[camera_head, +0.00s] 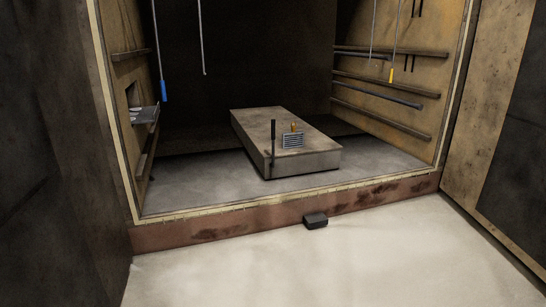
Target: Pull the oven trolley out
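The oven trolley appears to be the low, flat, grey-brown platform (257,121) inside the oven, set back from the front sill. A dark upright bar (272,143) stands at its front left edge. A small grey ribbed piece (293,141) with an orange part (293,127) is on its front end. Whether the platform has wheels cannot be seen. Neither of my grippers is in view.
The oven (240,60) is open at the front, with a reddish-brown sill (240,225) across it. A small dark block (315,220) sits against the sill. Hanging rods have blue (163,91) and yellow (391,75) ends. The pale floor (330,265) in front is clear.

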